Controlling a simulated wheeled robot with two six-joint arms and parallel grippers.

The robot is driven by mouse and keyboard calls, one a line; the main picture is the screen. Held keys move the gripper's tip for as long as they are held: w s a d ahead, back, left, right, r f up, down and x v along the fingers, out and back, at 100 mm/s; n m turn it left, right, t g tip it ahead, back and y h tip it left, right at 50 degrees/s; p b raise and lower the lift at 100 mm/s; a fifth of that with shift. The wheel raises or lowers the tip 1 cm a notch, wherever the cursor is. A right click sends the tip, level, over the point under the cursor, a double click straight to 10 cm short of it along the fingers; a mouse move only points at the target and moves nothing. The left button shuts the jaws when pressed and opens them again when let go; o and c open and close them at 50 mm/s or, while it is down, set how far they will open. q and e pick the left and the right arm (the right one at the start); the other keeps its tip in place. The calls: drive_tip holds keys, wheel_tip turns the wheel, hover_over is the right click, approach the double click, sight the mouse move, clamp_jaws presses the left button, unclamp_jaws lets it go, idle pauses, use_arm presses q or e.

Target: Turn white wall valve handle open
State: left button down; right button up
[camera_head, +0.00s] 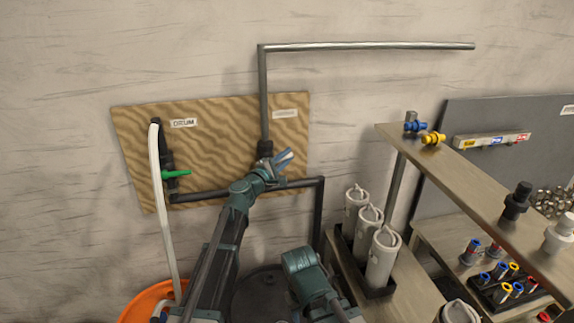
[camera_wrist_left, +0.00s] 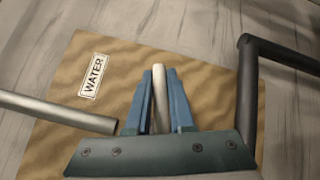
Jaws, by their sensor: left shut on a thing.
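The white valve handle (camera_wrist_left: 160,88) stands between the two blue fingers of my left gripper (camera_wrist_left: 160,105) in the left wrist view. The fingers are shut on it. In the head view my left gripper (camera_head: 284,158) is at the lower right of the brown wavy board (camera_head: 220,135), near the foot of the vertical metal pipe (camera_head: 264,100). Most of the handle and the valve body are hidden there by the gripper and wrist. A "WATER" label (camera_wrist_left: 92,76) is on the board. My right arm shows low in the middle of the head view; its gripper does not show.
A green-handled valve (camera_head: 176,174) with a white hose (camera_head: 160,200) is left on the board, under a "DRUM" label (camera_head: 184,123). Dark pipe (camera_head: 319,215) runs right and down. White cylinders (camera_head: 381,258) and a wooden shelf (camera_head: 470,185) stand to the right.

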use_arm(q)
drive_tip(key=shift+s+a+r+n+t+b, duration=0.15)
drive_tip(key=shift+r+n+t+b, duration=0.1)
drive_tip(key=shift+n+t+b, duration=0.25)
drive_tip(key=shift+w+a+r+n+t+b, duration=0.1)
drive_tip(key=shift+r+n+t+b, duration=0.15)
drive_tip(key=shift+n+t+b, duration=0.2)
drive_tip(key=shift+a+r+n+t+h+b, duration=0.2)
drive_tip(key=shift+r+n+t+h+b, duration=0.2)
drive_tip(key=shift+n, duration=0.25)
drive_tip(key=c, duration=0.8)
unclamp_jaws()
drive_tip(key=shift+s, duration=0.1)
drive_tip(key=shift+b+v, duration=2.05)
drive_tip(key=shift+v, duration=4.85)
